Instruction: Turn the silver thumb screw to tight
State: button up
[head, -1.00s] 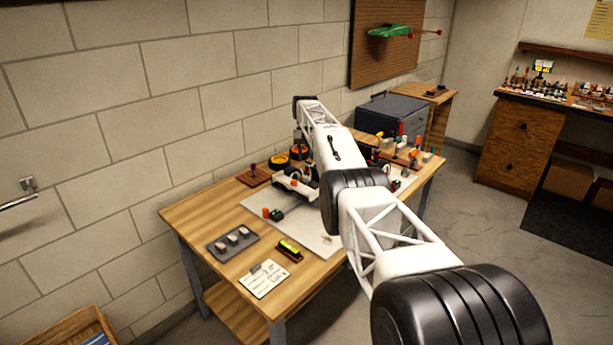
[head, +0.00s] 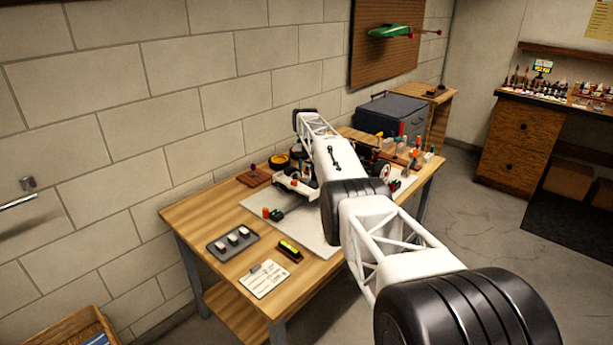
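The racecar (head: 293,186) stands on the pale mat (head: 262,214) on the wooden workbench. Its white front end shows left of my arm, and a wheel (head: 380,170) shows on the right. My arm hides the middle of the car. I cannot make out the silver thumb screw; it is too small or hidden. My arm reaches from the lower right over the car to the back of the bench. My gripper is not distinguishable behind the arm's far end, so its grip and its contact with the screw cannot be seen.
A grey tray with small blocks (head: 217,247), a black block with a yellow-green top (head: 289,250) and a paper card (head: 264,279) lie at the front left. A dark toolbox (head: 391,116) stands behind.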

aim_at(306, 177)
jog(key=shift+x, duration=1.65)
jog(key=c, duration=0.6)
